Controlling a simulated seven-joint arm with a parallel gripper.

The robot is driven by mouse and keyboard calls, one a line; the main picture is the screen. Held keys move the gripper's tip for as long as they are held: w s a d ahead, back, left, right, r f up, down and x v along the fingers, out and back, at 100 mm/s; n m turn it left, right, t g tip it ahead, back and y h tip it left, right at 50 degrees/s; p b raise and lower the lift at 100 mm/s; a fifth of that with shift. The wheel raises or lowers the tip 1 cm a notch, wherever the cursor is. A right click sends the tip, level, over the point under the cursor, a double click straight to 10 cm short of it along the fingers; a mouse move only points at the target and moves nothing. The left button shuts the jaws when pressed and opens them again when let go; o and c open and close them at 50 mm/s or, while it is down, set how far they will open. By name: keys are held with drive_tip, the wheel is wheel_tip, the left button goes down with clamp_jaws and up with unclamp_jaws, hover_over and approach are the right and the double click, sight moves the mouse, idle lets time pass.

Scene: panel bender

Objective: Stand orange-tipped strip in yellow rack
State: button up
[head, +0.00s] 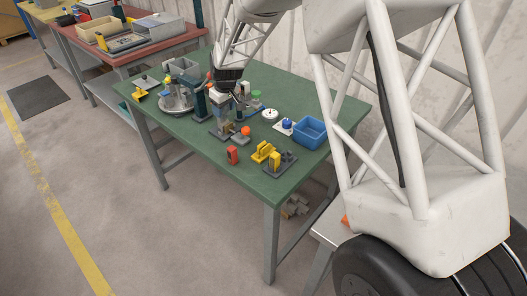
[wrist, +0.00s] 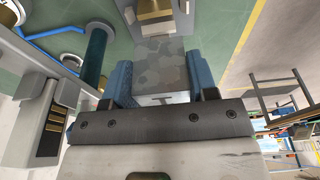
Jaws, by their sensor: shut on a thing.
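My gripper (head: 227,92) is above the middle of the green table, beside the grey bending machine. In the wrist view my gripper (wrist: 160,88) is shut on a flat, mottled grey metal strip (wrist: 160,62), held between two blue finger pads. No orange tip shows on the part of the strip in view. A yellow rack (head: 262,151) stands near the table's front right, clear of my gripper. The strip is too small to make out surely in the head view.
The bending machine (head: 184,84) stands left of my gripper. A red block (head: 232,155), a grey block with yellow pieces (head: 284,162) and a blue bin (head: 310,133) are to the right.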

drive_tip(key=shift+r, duration=0.95)
drive_tip(key=shift+s+d, duration=0.1)
drive_tip(key=r, duration=0.1)
hover_over(262, 145)
drive_tip(key=shift+d, duration=0.2)
idle(0.5)
drive_tip(key=shift+f, duration=0.2)
drive_tip(key=shift+f, duration=2.5)
drive_tip(key=shift+f, duration=1.55)
